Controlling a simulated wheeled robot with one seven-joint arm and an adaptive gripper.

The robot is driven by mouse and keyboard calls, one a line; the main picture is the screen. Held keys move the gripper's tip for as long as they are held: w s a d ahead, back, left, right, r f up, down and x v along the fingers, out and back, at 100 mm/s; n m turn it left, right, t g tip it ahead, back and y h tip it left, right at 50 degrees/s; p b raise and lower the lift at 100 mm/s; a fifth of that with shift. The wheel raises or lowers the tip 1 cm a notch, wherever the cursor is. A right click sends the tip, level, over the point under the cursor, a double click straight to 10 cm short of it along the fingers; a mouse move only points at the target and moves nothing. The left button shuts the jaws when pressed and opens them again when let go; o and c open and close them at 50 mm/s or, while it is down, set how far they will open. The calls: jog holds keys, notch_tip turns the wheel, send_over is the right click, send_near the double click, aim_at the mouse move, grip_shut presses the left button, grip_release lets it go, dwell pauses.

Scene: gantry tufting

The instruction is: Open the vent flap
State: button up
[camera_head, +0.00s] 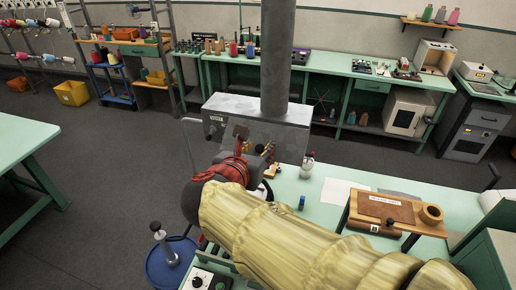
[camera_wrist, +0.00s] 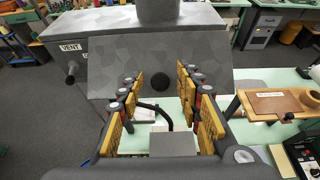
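A grey metal box (camera_wrist: 65,62) marked VENT stands ahead, with a thick grey pipe (camera_head: 277,50) rising from its top. The box also shows in the head view (camera_head: 214,104). A mottled grey panel (camera_wrist: 125,55), apparently the flap, faces me in the wrist view. It has a dark round spot (camera_wrist: 160,83), knob or hole I cannot tell. A short black-ended handle (camera_wrist: 71,73) juts from the left of the box. My gripper (camera_wrist: 160,92) is open and empty in front of the panel, its yellow-padded fingers either side of the spot. It also shows in the head view (camera_head: 255,147).
A pale green worktop (camera_head: 290,190) lies below, with a white bottle (camera_head: 308,166) and a small blue item (camera_head: 301,203). A wooden stand (camera_head: 355,212) with a brown plate is at right. A black curved tube (camera_wrist: 158,110) shows between my fingers. Open floor lies left.

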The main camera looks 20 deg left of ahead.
jog(key=shift+w, duration=0.15)
jog(key=shift+c, duration=0.9)
grip_shut()
